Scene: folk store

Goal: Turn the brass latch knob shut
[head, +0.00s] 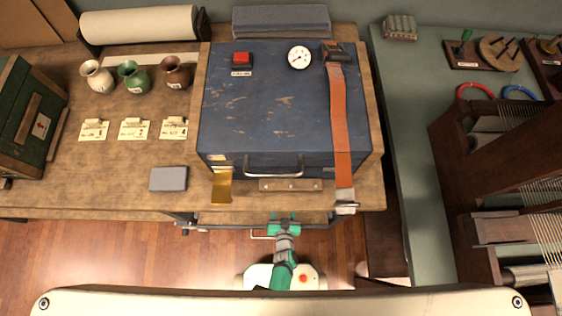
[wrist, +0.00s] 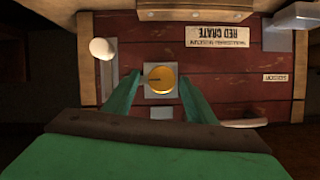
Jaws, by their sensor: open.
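The round brass knob (wrist: 161,79) shows in the wrist view on a grey square plate (wrist: 151,93) on the dark red wooden front of the red crate (wrist: 220,75). A thin dark mark crosses the knob's left side. My gripper (wrist: 160,80) is open, with one green finger on each side of the knob. I cannot tell whether either finger touches it. In the head view my gripper (head: 284,218) is low at the table's front edge, below the blue case. The knob and red crate do not show there.
A white round knob (wrist: 102,48) sits at the panel's upper left, and a label (wrist: 219,37) at its upper right. In the head view a blue case (head: 265,110) with an orange strap (head: 343,120) stands on the wooden table (head: 110,185). Metal fittings (head: 185,220) stick out below its edge.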

